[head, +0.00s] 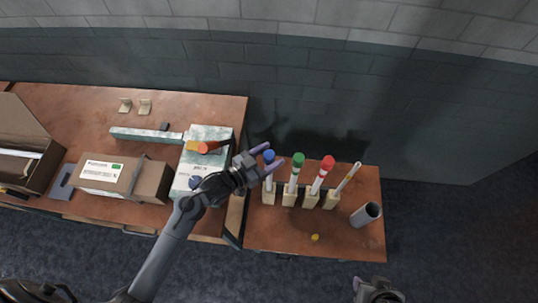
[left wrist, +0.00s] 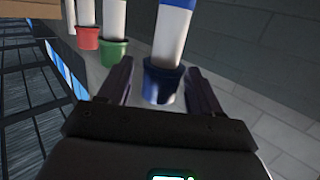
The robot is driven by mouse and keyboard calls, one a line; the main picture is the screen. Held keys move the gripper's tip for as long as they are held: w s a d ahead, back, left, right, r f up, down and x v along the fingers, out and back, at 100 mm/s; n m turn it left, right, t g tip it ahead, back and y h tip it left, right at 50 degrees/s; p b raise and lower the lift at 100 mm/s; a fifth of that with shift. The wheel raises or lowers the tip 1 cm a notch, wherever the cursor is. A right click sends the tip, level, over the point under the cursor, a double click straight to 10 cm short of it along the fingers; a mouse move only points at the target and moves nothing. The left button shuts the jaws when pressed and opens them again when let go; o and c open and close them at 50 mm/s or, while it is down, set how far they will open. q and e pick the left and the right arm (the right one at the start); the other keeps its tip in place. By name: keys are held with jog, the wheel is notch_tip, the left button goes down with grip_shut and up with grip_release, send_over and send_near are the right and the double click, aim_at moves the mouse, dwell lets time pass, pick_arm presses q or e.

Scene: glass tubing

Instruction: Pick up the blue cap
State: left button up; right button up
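The blue cap (head: 269,156) tops the leftmost upright tube in the head view. My left gripper (head: 269,156) has its two purple fingers spread, one on each side of the cap. In the left wrist view the blue cap (left wrist: 162,82) sits between the fingertips of my left gripper (left wrist: 160,78), with a gap at the left finger. The right finger is close to the cap, and contact there is unclear. My right gripper (head: 377,291) shows only partly at the bottom edge, its fingers not clear.
Tubes with a green cap (head: 299,159) and a red cap (head: 328,163) stand in wooden blocks to the right. Beyond are a thin tube (head: 348,178) and a grey cylinder (head: 366,214). A small yellow piece (head: 315,237) lies in front. A cardboard box (head: 150,182) stands left.

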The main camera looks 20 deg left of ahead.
pick_arm(q)
jog(key=c, duration=0.9)
jog(key=shift+o, duration=0.2)
jog(key=shift+r, duration=0.1)
